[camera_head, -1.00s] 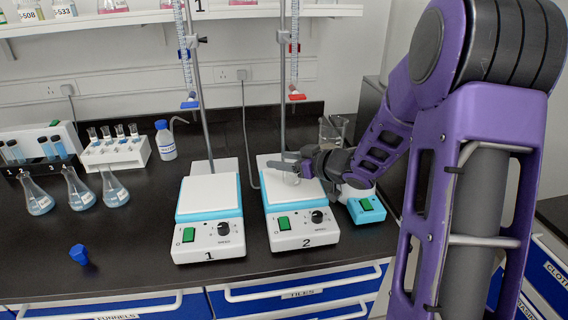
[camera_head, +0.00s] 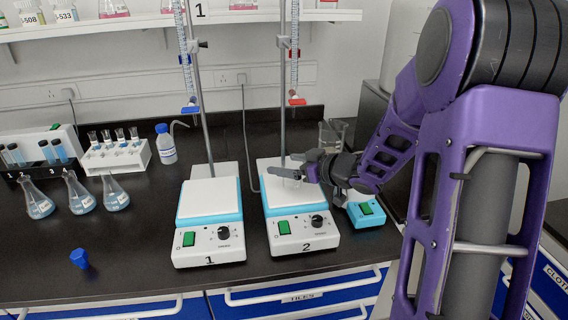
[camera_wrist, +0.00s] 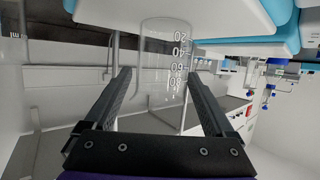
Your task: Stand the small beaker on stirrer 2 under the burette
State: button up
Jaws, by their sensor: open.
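The small clear beaker (camera_head: 291,182) stands on the white plate of stirrer 2 (camera_head: 282,199), below the red-tapped burette (camera_head: 294,58). In the wrist view the beaker (camera_wrist: 163,62) is upside down in the picture, its base against the white plate (camera_wrist: 185,14) and its printed scale showing. My gripper (camera_head: 283,165) reaches in from the right at the beaker. In the wrist view my gripper's two fingers (camera_wrist: 160,85) are spread, one on each side of the beaker, with gaps visible. Part of the beaker is hidden by a finger in the head view.
Stirrer 1 (camera_head: 209,202) stands to the left under a blue-tapped burette (camera_head: 186,60). A larger glass beaker (camera_head: 333,133) is behind my wrist, and a small turquoise device (camera_head: 366,213) is below it. Support rods rise behind both plates. Flasks and a blue stopper (camera_head: 79,258) are far left.

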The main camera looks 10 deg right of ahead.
jog(key=p+v, duration=0.1)
jog(key=v, duration=0.9)
jog(key=shift+s+d+r+p, duration=0.1)
jog(key=shift+s+d+p, duration=0.15)
jog(key=shift+p, duration=0.15)
jog(key=shift+w, duration=0.1)
